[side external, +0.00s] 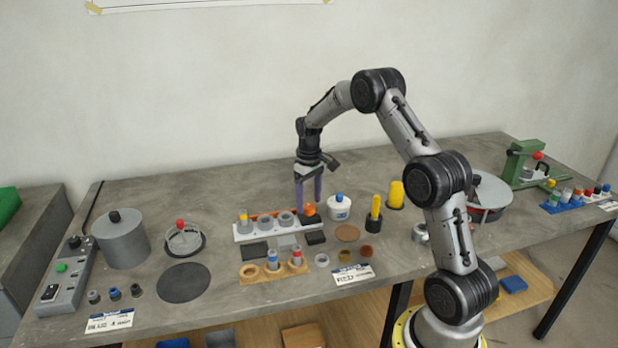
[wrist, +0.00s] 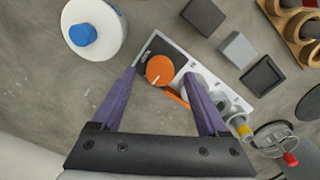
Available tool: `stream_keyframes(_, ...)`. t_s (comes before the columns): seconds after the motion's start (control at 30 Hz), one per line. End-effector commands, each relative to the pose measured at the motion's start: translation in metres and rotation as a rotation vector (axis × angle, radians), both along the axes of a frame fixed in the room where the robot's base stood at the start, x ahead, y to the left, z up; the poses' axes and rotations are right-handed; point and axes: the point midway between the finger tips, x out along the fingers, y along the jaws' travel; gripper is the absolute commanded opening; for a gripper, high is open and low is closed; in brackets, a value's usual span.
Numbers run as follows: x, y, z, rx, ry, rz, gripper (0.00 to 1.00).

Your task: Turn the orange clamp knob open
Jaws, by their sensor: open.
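The orange clamp knob (wrist: 160,70) is a round cap with a white line on its face. It sits on a dark block at the end of the white frame jig (wrist: 181,58). In the side view the knob (side external: 309,209) is at the right end of the jig (side external: 246,236). My gripper (wrist: 160,80) has purple fingers and is open and empty. In the wrist view its fingertips lie either side of the knob. In the side view my gripper (side external: 308,201) points down at the knob; I cannot tell whether its fingertips touch it.
A white bottle with a blue cap (side external: 339,207) stands close to the right of the knob. Grey rings (side external: 269,223) sit along the jig. Dark and grey blocks (side external: 287,242) and a wooden holder (side external: 262,273) lie in front. The table behind the jig is clear.

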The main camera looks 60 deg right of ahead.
Motion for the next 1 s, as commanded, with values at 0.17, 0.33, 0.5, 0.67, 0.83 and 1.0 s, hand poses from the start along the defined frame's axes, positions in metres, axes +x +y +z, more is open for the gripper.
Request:
stream_keyframes(0.17,0.001,0.0,0.039,-0.003,-0.005,0.0,0.77)
stream_keyframes(0.33,0.001,0.0,0.076,-0.003,-0.005,0.0,0.77)
stream_keyframes(0.5,0.0,0.0,0.103,-0.002,-0.003,0.001,0.77)
stream_keyframes(0.67,0.0,0.0,0.116,-0.001,-0.002,0.001,0.77)
stream_keyframes(0.83,0.0,0.0,0.12,0.0,-0.001,0.001,0.77)
stream_keyframes(1.0,0.0,0.0,0.12,0.0,-0.001,0.001,0.77)
